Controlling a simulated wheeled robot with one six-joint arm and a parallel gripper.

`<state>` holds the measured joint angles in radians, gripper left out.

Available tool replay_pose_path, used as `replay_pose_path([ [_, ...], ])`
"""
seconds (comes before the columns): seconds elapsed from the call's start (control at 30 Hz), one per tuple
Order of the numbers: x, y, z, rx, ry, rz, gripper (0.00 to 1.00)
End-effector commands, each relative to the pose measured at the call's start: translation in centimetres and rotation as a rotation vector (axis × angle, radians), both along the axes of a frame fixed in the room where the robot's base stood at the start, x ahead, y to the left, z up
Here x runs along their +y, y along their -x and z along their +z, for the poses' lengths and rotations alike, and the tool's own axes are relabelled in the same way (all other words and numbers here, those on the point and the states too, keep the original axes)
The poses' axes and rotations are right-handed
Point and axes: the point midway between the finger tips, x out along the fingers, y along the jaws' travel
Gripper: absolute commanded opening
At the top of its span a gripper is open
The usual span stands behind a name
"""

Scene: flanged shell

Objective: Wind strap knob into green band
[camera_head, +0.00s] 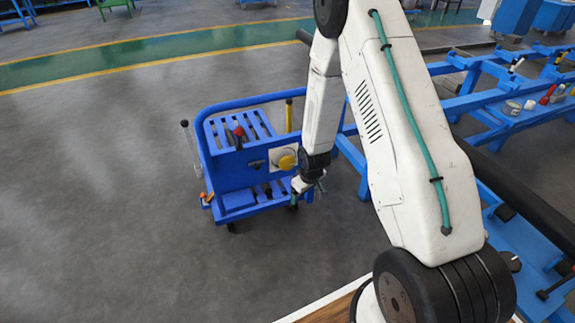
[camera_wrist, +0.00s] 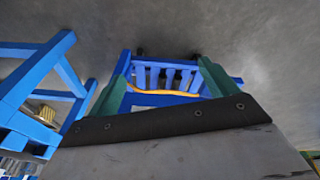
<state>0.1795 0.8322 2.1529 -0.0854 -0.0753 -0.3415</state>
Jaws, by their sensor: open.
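A blue wheeled cart (camera_head: 236,203) stands on the grey floor. A yellow round knob (camera_head: 287,162), which looks like the strap knob, sits on a pale plate (camera_head: 276,153) on its near side. I cannot make out a green band on that plate. My gripper (camera_head: 314,187) is open, just below and right of the knob, apart from it. In the wrist view, the green fingers of my gripper (camera_wrist: 163,75) stand wide apart. Between them show the cart's blue slats (camera_wrist: 168,76) and a curved orange-yellow edge (camera_wrist: 165,92), perhaps the knob's. Nothing is held.
A red-and-black tool (camera_head: 238,133) and a yellow upright post (camera_head: 289,115) are on the cart. Blue racks (camera_head: 485,100) stand at the right, with small jars and tools on them. The floor (camera_head: 90,200) left of the cart is clear.

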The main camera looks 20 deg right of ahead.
Motion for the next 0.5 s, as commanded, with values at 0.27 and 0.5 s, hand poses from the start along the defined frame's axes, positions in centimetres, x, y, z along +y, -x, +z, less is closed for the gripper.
replay_pose_path([
  [0.27,-1.1,-3.7,-11.8,-0.339,0.083,0.163,0.86],
  [0.5,-1.3,-7.5,-13.7,-0.798,0.268,0.314,0.86],
])
